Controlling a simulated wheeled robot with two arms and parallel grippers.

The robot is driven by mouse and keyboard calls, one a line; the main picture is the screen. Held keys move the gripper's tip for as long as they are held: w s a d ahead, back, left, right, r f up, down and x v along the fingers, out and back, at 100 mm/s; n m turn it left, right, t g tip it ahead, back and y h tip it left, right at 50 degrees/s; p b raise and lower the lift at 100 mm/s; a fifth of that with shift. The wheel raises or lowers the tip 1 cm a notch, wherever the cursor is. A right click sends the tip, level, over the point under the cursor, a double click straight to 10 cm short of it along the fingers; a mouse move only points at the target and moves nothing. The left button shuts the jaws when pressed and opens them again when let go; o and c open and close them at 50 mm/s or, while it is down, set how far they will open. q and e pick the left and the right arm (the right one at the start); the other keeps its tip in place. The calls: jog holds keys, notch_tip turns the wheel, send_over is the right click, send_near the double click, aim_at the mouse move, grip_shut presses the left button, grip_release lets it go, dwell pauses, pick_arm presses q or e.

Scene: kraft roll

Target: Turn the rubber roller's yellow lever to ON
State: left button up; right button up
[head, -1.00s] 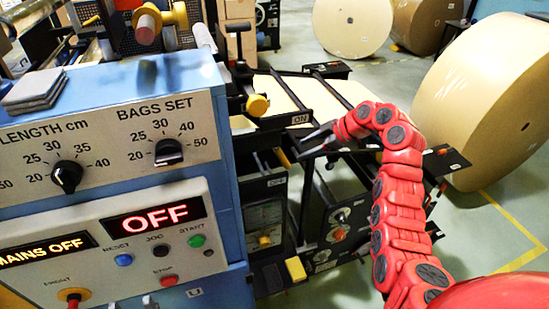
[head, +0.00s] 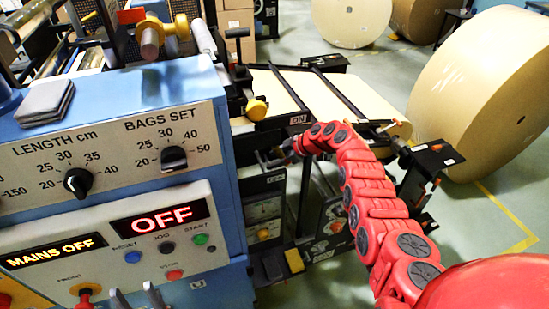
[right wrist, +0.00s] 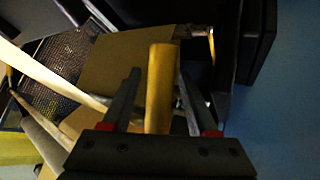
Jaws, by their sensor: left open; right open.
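In the head view, a yellow knob (head: 257,110) on a black lever arm is beside the blue machine, left of an ON label (head: 298,119). My right gripper (head: 268,158) is dark and partly lost against the black frame, below the knob and ON label. In the right wrist view, my right gripper (right wrist: 160,105) is open, with a yellow cylindrical handle (right wrist: 160,80) between its fingers. There is a visible gap on its left side; contact on the right is unclear. I cannot tell whether handle and knob are the same part.
The blue machine's panel (head: 105,150) is at left, its displays reading OFF and MAINS OFF. Black rails and a kraft web (head: 335,100) lie behind my right gripper. Large kraft rolls (head: 490,100) stand on the floor at right.

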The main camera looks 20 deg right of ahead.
dwell(0.3)
grip_shut()
dwell(1.3)
